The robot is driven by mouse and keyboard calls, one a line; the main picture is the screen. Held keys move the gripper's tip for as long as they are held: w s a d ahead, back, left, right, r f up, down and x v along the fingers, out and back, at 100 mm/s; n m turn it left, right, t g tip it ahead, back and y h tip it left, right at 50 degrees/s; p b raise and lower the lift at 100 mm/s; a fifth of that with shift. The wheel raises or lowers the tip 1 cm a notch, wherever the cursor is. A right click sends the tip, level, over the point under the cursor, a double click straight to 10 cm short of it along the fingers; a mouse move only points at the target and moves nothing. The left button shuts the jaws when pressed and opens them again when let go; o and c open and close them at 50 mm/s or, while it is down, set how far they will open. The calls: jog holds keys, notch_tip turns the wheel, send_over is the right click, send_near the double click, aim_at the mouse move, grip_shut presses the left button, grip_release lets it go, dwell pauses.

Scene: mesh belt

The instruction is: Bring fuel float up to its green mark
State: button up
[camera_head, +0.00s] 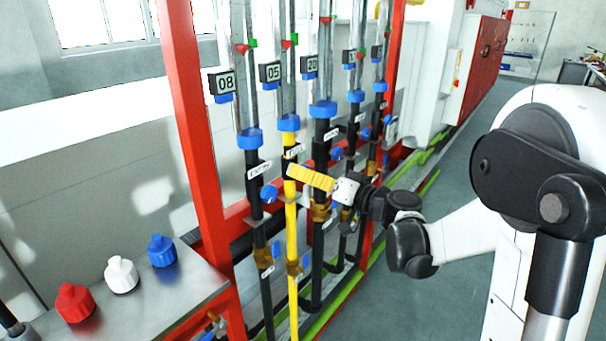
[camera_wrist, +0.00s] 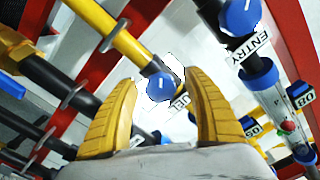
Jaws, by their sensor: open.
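The fuel line is the yellow pipe (camera_head: 291,215), which also shows in the wrist view (camera_wrist: 112,32). Above it stands a clear tube with a red float (camera_head: 287,44) beside a green mark (camera_head: 295,41). They look nearly level, but are too small to judge exactly. In the wrist view the blue fuel knob (camera_wrist: 160,86), with a white pointer line, sits by the partly hidden FUEL label (camera_wrist: 181,101). My gripper (camera_head: 298,173) is open, its yellow fingers (camera_wrist: 162,78) on either side of the knob in the picture. Contact cannot be told. In the head view a finger hides the knob.
The black ENTRY pipe with its blue knob (camera_head: 269,193) is close to the left. More black pipes with blue knobs (camera_head: 337,153) stand to the right. A red post (camera_head: 195,130) and a metal table (camera_head: 150,300) with coloured caps are at left. Floor at right is clear.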

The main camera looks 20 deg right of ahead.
jog(key=v, duration=1.1)
jog(key=shift+s+d, duration=0.2)
jog(key=shift+s, duration=0.1)
jog(key=s+a+f+g+h, duration=0.3)
jog(key=s+a+f+g, duration=0.35)
jog(key=a, duration=0.35)
jog(key=s+d+f+h, duration=0.1)
jog(key=s+h, duration=0.2)
jog(key=s, duration=0.3)
jog(key=s+d+f+h, duration=0.2)
jog(key=s+h, duration=0.2)
jog(key=s, duration=0.3)
jog(key=shift+s+g+h, duration=0.3)
jog(key=shift+g, duration=0.15)
jog(key=shift+d, duration=0.1)
